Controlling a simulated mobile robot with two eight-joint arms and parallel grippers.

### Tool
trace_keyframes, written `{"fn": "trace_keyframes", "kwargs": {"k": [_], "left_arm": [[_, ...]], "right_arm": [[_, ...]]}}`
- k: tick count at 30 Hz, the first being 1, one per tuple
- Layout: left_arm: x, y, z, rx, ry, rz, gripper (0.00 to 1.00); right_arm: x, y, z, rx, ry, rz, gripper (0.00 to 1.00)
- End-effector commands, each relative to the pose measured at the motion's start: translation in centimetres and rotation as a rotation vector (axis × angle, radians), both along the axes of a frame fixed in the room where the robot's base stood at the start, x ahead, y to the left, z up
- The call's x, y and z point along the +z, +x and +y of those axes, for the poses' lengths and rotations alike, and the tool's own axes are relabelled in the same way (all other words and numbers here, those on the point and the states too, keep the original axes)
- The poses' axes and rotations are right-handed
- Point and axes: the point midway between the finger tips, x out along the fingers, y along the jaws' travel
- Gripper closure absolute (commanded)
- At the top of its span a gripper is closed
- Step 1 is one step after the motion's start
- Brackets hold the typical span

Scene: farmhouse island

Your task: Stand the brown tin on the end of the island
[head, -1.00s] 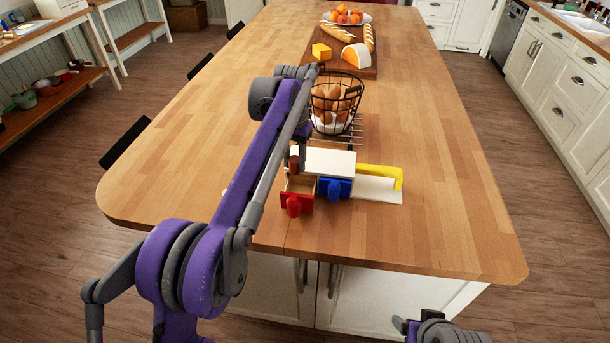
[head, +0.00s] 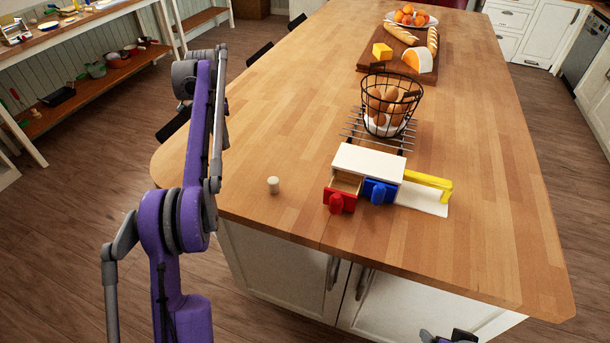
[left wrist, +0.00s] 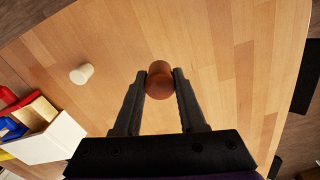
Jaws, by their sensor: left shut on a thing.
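The brown tin (left wrist: 159,84) is between the two dark fingers of my left gripper (left wrist: 160,82) in the left wrist view. The fingers are shut on it from both sides, and its round end faces the camera. Wooden island top (left wrist: 215,60) shows beneath it; I cannot tell whether the tin touches the wood. In the head view my left arm stands over the left edge of the island (head: 290,110) and hides the gripper and tin. Only a small part of my right arm shows at the bottom edge, without its gripper.
A small cream cylinder (head: 273,185) stands on the island. Right of it is a white box (head: 368,161) with an open red-knobbed drawer (head: 341,200), a blue-knobbed drawer (head: 380,191) and a yellow handle (head: 428,181). A wire egg basket (head: 391,104) stands behind. The near right top is clear.

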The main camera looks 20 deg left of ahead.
Motion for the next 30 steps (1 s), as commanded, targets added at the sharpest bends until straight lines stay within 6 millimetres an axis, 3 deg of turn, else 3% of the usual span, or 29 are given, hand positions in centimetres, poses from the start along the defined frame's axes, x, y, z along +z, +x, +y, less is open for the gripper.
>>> {"fn": "trace_keyframes", "kwargs": {"k": [4, 12, 19, 24, 30], "left_arm": [[-0.7, 0.0, 0.0, 0.0, 0.0, 0.001, 1.0], [-5.6, 0.0, -0.1, -0.001, 0.0, 0.001, 1.0], [-7.3, 0.0, -0.1, -0.001, 0.0, 0.0, 1.0], [-9.7, 0.0, -0.1, -0.001, 0.0, 0.0, 1.0], [-10.0, 0.0, -0.1, 0.0, 0.0, -0.001, 1.0]], "right_arm": [[-0.3, -0.1, 0.0, 0.0, 0.0, 0.002, 0.25], [-1.7, -0.7, 0.0, 0.0, 0.0, 0.013, 0.25], [-1.9, -0.8, 0.0, 0.0, 0.0, 0.015, 0.25], [-2.3, -0.9, 0.0, 0.0, 0.0, 0.017, 0.25], [-2.3, -0.9, 0.0, 0.0, 0.0, 0.017, 0.25]]}}
